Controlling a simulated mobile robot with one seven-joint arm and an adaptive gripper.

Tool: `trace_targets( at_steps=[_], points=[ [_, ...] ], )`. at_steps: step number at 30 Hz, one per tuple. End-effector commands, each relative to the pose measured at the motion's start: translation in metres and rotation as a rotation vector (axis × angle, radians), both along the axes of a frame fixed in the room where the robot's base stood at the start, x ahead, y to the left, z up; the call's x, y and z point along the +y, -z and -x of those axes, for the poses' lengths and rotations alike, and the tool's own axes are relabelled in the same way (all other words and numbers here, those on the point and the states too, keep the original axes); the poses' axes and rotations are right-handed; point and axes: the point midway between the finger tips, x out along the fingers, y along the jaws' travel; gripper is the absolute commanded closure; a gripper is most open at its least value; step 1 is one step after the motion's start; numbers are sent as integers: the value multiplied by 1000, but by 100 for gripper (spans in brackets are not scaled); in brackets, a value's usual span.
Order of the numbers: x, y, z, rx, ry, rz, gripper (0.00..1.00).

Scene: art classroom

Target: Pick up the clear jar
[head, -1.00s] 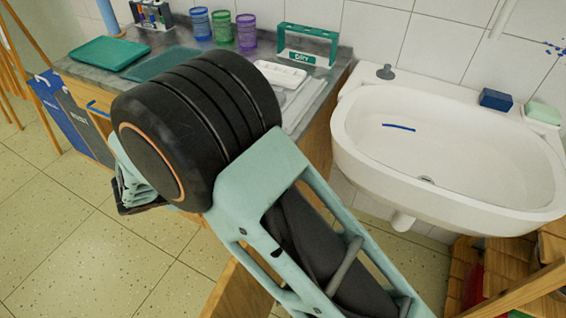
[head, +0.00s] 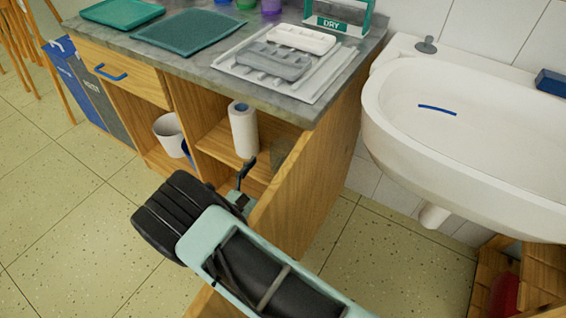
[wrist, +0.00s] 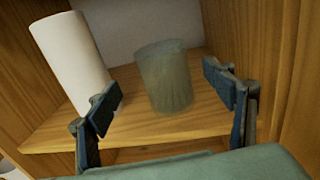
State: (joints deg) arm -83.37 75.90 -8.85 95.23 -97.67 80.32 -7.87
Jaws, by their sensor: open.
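The clear jar (wrist: 166,76) stands upright on a wooden shelf (wrist: 135,128) inside a cabinet compartment, seen in the wrist view. It looks greenish and see-through, and lies ahead of my gripper between the lines of the two fingers. My gripper (wrist: 161,92) is open, with nothing between its fingers. In the head view my gripper (head: 246,176) is at the front of the open compartment, beside a wooden panel; the jar cannot be made out clearly there.
A white paper roll (wrist: 73,58) stands left of the jar; it also shows in the head view (head: 243,130). The wooden panel (head: 305,185) is close on the right. A white bucket (head: 170,135) is in the left compartment. The counter (head: 205,68) overhangs above; a sink (head: 385,110) is right.

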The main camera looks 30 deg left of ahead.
Motion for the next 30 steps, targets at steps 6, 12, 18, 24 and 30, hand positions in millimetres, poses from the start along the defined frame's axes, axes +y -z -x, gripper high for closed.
trace_targets(
  at_steps=[6,12,18,24,30],
  points=[
    [-1,1,-29,1,3,-3,25],
    [-3,4,-48,1,5,-4,25],
    [-4,4,-77,1,3,-4,25],
    [-3,1,-81,2,1,-3,25],
    [-3,1,-81,2,2,-3,40]
  ],
)
